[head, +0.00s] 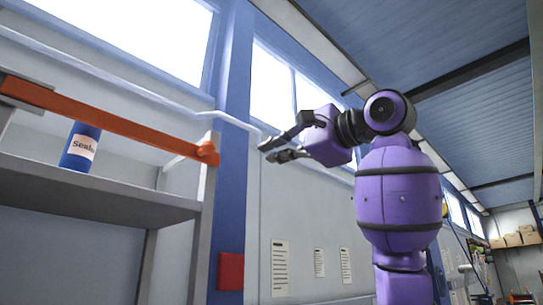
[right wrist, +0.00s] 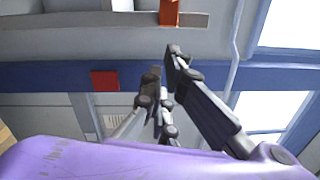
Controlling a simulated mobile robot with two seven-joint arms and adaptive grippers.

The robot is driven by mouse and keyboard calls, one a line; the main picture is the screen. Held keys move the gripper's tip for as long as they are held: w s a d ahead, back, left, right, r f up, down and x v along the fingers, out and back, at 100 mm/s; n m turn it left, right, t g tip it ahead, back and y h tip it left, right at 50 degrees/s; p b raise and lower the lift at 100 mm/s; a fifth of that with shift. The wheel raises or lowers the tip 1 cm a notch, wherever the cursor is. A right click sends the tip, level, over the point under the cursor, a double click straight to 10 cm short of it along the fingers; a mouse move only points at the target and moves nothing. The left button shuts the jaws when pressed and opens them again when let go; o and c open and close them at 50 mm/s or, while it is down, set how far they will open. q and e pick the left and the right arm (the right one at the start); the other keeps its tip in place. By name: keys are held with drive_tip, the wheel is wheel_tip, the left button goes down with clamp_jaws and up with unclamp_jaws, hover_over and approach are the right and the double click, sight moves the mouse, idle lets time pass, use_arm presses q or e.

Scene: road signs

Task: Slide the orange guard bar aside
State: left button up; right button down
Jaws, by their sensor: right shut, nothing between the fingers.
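The orange guard bar (head: 105,120) runs across the front of the grey shelf at the left of the head view. An orange piece, probably the bar's end, shows at the top of the right wrist view (right wrist: 169,12). A blue can with a white label (head: 80,147) stands on the shelf behind the bar. My right gripper (head: 268,151) is shut and empty, to the right of the knob and apart from it in the picture. It also shows in the right wrist view (right wrist: 162,62). My left gripper is out of view.
The grey shelf board (head: 90,193) lies below the bar. A blue column (head: 232,120) with a red box (head: 231,270) stands between shelf and gripper in the picture. A pale pipe (head: 150,95) runs along the wall. Paper notices (head: 280,267) hang below the gripper.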

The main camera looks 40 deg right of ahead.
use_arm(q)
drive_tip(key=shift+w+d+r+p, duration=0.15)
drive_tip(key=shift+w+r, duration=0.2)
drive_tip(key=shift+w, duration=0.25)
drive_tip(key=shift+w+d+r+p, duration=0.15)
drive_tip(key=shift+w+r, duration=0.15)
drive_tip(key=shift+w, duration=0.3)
use_arm(e)
drive_tip(key=w+a, duration=0.5)
drive_tip(key=w, duration=0.3)
drive_tip(key=shift+w+r, duration=0.15)
drive_tip(key=shift+r, duration=0.25)
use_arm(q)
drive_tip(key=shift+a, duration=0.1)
